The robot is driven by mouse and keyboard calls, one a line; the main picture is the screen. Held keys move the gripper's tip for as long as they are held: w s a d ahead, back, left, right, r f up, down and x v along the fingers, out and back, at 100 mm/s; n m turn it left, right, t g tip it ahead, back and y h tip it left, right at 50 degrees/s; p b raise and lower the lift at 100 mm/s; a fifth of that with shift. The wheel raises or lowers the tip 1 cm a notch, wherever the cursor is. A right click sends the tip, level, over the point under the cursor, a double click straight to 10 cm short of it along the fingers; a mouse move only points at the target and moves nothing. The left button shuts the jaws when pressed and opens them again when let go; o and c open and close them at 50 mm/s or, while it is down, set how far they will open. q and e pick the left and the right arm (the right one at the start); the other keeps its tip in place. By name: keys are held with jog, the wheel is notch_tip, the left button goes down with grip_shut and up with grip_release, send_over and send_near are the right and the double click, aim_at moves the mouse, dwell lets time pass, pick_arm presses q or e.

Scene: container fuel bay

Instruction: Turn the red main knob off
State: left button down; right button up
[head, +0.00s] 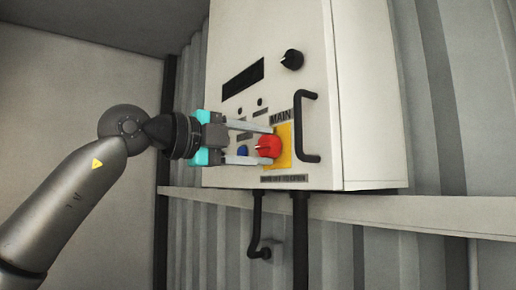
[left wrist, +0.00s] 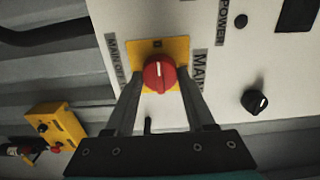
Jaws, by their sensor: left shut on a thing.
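The red main knob (head: 268,146) sits on a yellow plate (head: 285,146) low on the front of a white control cabinet (head: 322,75), beside the label MAIN. My left gripper (head: 262,144) reaches in from the left, and its two fingers are shut on the red knob. In the left wrist view the red knob (left wrist: 159,73) lies between the fingertips (left wrist: 160,80), with a white mark line on its face pointing toward the top of that picture. My right gripper is in neither view.
A black handle (head: 307,126) stands out just right of the knob. A black knob (head: 292,60) is above, and a blue button (head: 242,151) is close by on the left. A ledge (head: 400,204) runs below. A yellow box (left wrist: 55,128) shows in the left wrist view.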

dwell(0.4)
pick_arm(q)
jog(key=shift+c, duration=1.2)
grip_release()
jog(key=b+v, duration=0.3)
jog(key=v, duration=1.2)
jog(key=shift+a, duration=0.1)
